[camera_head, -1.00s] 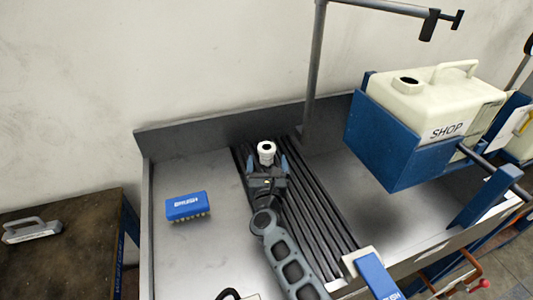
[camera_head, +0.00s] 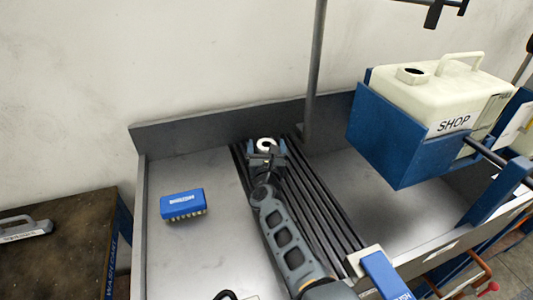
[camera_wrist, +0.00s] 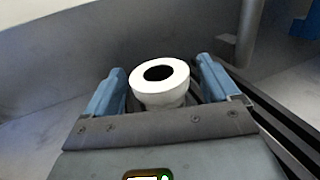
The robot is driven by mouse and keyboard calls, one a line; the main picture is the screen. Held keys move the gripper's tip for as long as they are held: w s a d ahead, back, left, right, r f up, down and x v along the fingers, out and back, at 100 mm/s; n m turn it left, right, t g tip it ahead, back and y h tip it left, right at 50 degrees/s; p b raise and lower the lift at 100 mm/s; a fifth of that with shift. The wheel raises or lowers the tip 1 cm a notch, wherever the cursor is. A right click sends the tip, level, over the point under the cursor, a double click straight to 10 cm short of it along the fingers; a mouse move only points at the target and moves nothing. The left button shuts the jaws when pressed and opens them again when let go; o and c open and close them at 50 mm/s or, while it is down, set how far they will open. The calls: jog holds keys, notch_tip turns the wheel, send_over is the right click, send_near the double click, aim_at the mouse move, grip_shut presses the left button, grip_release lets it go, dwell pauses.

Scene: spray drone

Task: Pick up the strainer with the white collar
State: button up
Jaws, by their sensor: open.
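The strainer with the white collar (camera_wrist: 160,82) stands between the two blue fingers of my gripper (camera_wrist: 162,88) in the wrist view. The collar is a thick white ring with a dark round opening. A gap shows on each side between collar and fingers, so the jaws are open around it. In the head view the white collar (camera_head: 266,145) shows just beyond my gripper (camera_head: 266,158), over the black slats. The strainer's lower part is hidden behind my gripper.
The black slatted rack (camera_head: 318,205) crosses the grey metal tray (camera_head: 205,245). A blue brush (camera_head: 183,205) lies to the left. A vertical pole (camera_head: 316,75) rises behind on the right. The blue holder (camera_head: 405,145) carries a white SHOP container (camera_head: 440,90) at right. The tray's left part is mostly clear.

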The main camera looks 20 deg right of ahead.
aim_at(266, 145)
jog(key=c, duration=1.1)
jog(key=shift+c, duration=0.2)
jog(key=shift+r+p, duration=0.35)
jog(key=shift+r, duration=0.3)
notch_tip(266, 145, up, 3)
jog(key=shift+a+p, duration=0.1)
jog(key=shift+p, duration=0.55)
jog(key=s+d+r+p, duration=0.2)
jog(key=d+r, duration=0.4)
jog(key=d, duration=0.5)
jog(key=shift+s+d+r, duration=0.2)
jog(key=shift+s+r, duration=0.2)
